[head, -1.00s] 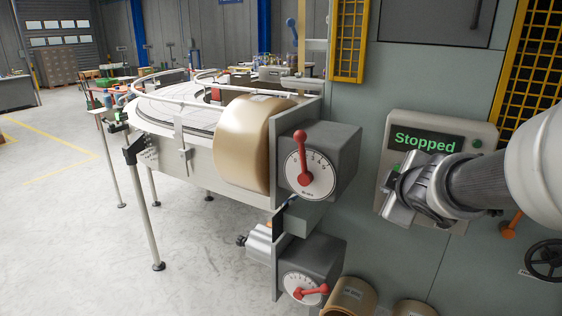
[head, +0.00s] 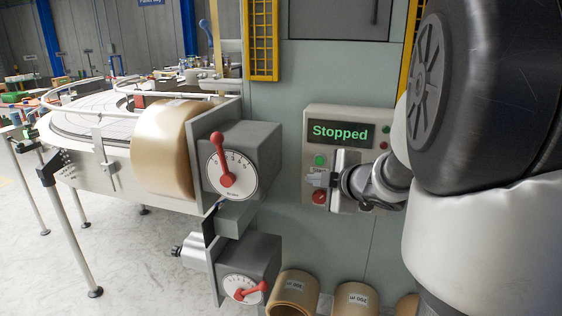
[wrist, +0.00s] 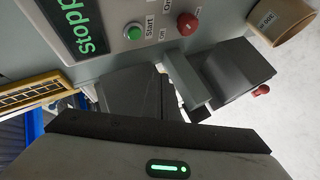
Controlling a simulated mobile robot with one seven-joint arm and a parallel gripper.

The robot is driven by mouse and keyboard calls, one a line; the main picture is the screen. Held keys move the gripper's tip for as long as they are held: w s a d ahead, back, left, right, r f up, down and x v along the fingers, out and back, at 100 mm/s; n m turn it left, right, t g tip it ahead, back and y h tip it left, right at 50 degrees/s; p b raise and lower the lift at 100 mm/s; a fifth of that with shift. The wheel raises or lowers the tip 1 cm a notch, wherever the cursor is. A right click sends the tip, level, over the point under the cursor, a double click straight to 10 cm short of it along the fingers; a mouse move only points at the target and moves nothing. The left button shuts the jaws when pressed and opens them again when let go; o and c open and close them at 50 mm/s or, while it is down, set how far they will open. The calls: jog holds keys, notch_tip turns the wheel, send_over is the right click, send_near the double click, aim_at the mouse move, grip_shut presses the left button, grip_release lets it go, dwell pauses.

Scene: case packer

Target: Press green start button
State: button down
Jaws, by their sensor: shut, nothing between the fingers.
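The control panel (head: 388,116) is on the grey machine wall, and its display (head: 340,132) reads "Stopped". The green start button (head: 320,160) is below the display at the left, above a red knob (head: 318,197). The fingers appear apart from the button.
Two grey boxes with red-lever dials, one upper (head: 258,140) and one lower (head: 262,255), stand left of the panel beside a large tan roll (head: 163,150). Brown rolls (head: 292,292) lie below. A yellow guard (head: 262,40) is above.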

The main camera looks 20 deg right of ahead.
aim_at(321, 165)
jog(key=shift+w+d+p, duration=0.25)
jog(key=shift+w+d, duration=0.45)
jog(key=shift+w, duration=0.35)
jog(key=shift+w+d+p, duration=0.25)
jog(key=shift+w+d, duration=0.5)
jog(key=shift+w, duration=0.3)
jog(key=shift+w+d+p, duration=0.25)
jog(key=shift+w+d, duration=0.45)
jog(key=shift+w, duration=0.35)
jog(key=shift+w+d, duration=0.25)
jog(key=shift+w, duration=0.1)
jog(key=shift+w+d+p, duration=0.25)
jog(key=shift+w+p, duration=0.1)
jog(key=shift+p, duration=0.05)
jog(key=shift+s+a, duration=0.1)
dwell(0.5)
jog(key=shift+s+a, duration=0.4)
jog(key=shift+s, duration=0.25)
jog(key=s+a, duration=0.1)
jog(key=s, duration=0.1)
jog(key=s+a+b, duration=0.1)
jog(key=s, duration=0.1)
jog(key=shift+a, duration=0.4)
